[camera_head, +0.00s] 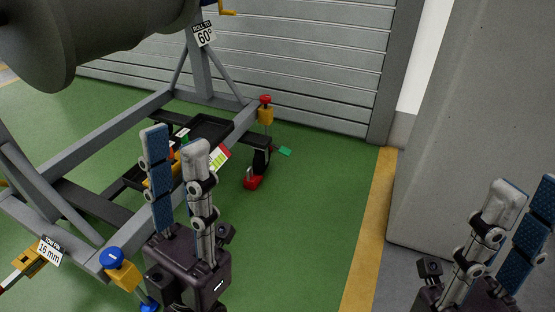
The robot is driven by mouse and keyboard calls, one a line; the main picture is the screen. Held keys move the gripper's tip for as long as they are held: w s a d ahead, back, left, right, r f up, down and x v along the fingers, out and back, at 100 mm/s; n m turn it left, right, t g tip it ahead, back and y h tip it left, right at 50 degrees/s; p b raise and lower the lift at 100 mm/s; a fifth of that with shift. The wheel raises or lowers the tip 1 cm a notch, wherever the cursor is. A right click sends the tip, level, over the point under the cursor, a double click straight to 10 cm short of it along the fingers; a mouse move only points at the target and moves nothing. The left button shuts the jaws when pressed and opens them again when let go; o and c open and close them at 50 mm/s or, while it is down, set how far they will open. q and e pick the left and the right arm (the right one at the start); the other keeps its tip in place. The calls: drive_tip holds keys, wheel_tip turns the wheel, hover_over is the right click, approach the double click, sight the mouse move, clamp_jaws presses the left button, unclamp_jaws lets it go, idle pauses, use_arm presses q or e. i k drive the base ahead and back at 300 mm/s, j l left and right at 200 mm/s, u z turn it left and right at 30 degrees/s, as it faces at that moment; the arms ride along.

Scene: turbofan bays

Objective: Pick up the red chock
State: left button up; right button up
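The red chock (253,182) is a small red block on the green floor, right of the stand, against the foot of a black caster. A pale upright piece shows on it. My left gripper (175,140) is upright in front of the stand, left of the chock in the picture. Its two fingers are apart with nothing visible between them, and it does not touch the chock. My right gripper (527,187) is at the lower right, also with its fingers apart and empty, away from the chock.
A grey stand (143,123) carries a large grey engine body (95,35) and a black tray (208,127). A green piece (285,151) lies behind the chock. A blue-knobbed jack (119,266) stands at lower left. A grey wall (455,130) is at right; green floor right of the chock is clear.

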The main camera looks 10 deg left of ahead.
sight(251, 182)
drive_tip(key=i+u, duration=0.1)
drive_tip(key=i, duration=0.5)
drive_tip(key=i+l+u, duration=0.15)
drive_tip(key=i, duration=0.45)
drive_tip(key=i+l+u, duration=0.1)
drive_tip(key=i, duration=0.45)
drive_tip(key=i+l+u, duration=0.2)
drive_tip(key=i+u, duration=0.2)
drive_tip(key=i+l+u, duration=0.75)
drive_tip(key=k+j, duration=0.1)
